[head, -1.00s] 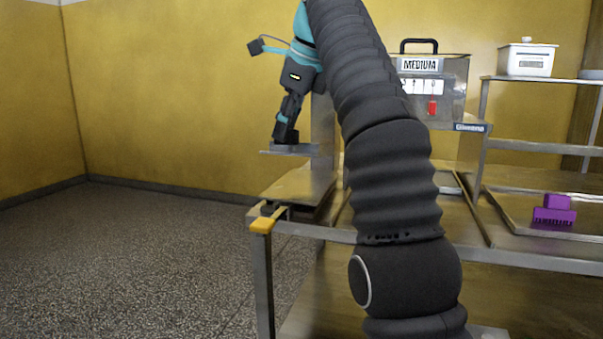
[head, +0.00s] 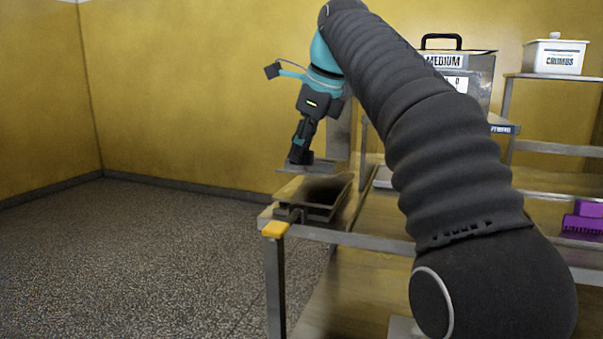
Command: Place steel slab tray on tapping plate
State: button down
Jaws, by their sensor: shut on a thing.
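My gripper (head: 299,160) is shut on the steel slab tray (head: 322,168), a flat grey piece seen nearly edge-on at the left of centre. The gripper comes down on it at a tilt and hides part of it. The tapping plate (head: 286,192) is a flat metal plate on the near left corner of the bench. The tray is just above the plate's far part, and a dark shadow lies on the plate. A narrow gap seems to show between them.
The steel bench (head: 365,240) has a yellow corner cap (head: 275,230). A metal box marked MEDIUM (head: 478,68) and a white tub (head: 555,57) stand at the back right. A purple brush (head: 582,222) lies at the right. My arm hides the bench's middle.

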aim_at(304, 166)
jog(key=shift+f+b, duration=1.1)
jog(key=shift+f, duration=1.6)
jog(key=c, duration=0.9)
grip_release()
jog(key=shift+f, duration=0.2)
jog(key=shift+c, duration=0.2)
jog(key=shift+r, duration=0.1)
jog(key=shift+r, duration=0.15)
jog(key=p+v, duration=0.2)
jog(key=v, duration=1)
